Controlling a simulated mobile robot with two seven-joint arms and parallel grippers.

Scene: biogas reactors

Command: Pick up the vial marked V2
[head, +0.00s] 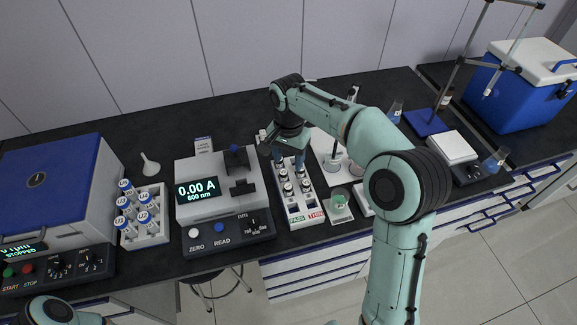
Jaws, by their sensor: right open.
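Several blue-capped vials stand upright in a white rack (153,238) left of the photometer. Their small cap marks are hard to read; one at the front right of this rack (144,217) seems to end in 2, so it may be V2. My right gripper (289,162) points down, open, over the back of a second white rack (296,219) with PASS and another label at its front. Several small vials (287,189) stand in that rack; their marks are too small to read. The gripper partly hides the rack's back. Only part of my left arm shows, bottom left.
The photometer (214,170) reading 0.00 A stands between the racks. A blue-lidded machine (55,185) is at left, a funnel (149,165) behind the left rack. The back left bench is clear.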

